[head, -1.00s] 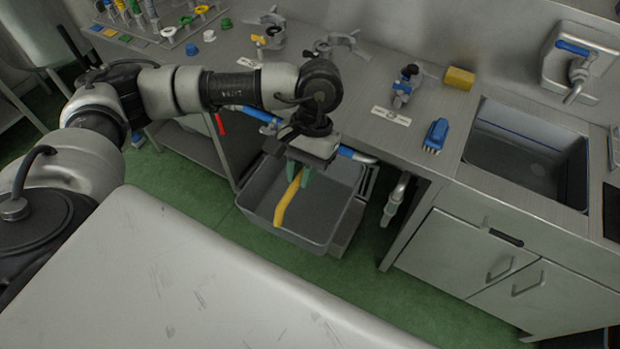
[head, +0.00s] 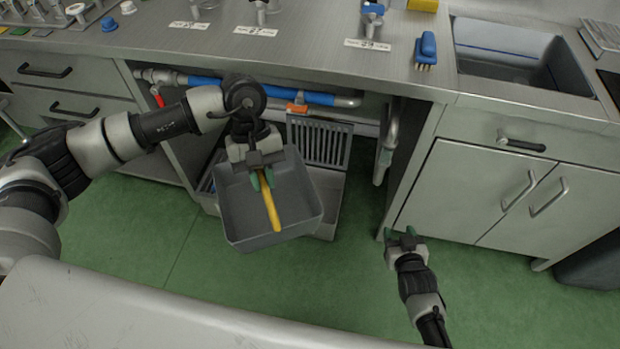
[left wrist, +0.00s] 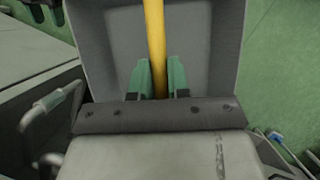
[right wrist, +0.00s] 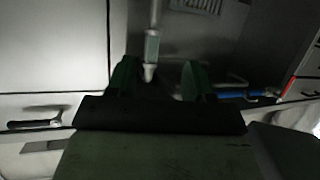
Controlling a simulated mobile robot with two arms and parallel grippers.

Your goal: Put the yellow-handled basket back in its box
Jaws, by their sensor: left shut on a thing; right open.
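The yellow-handled basket (head: 235,215) is a grey open tub with a yellow bar handle (head: 272,212) across it. My left gripper (head: 262,182) is shut on the handle; the left wrist view shows the bar (left wrist: 155,45) between its green fingers. The basket hangs slightly tilted under the counter's front edge. Behind and below it a lighter grey box (head: 331,205) shows on the floor, mostly hidden by the basket. A slotted grey panel (head: 318,140) stands upright at its back. My right gripper (head: 402,233) is open and empty, in front of the cabinet's left edge.
A blue pipe (head: 310,97) and a grey drain pipe (head: 387,150) run under the counter near the box. An orange piece (head: 297,108) sits above the slotted panel. Cabinet doors (head: 470,190) stand to the right. The green floor (head: 330,275) in front is clear.

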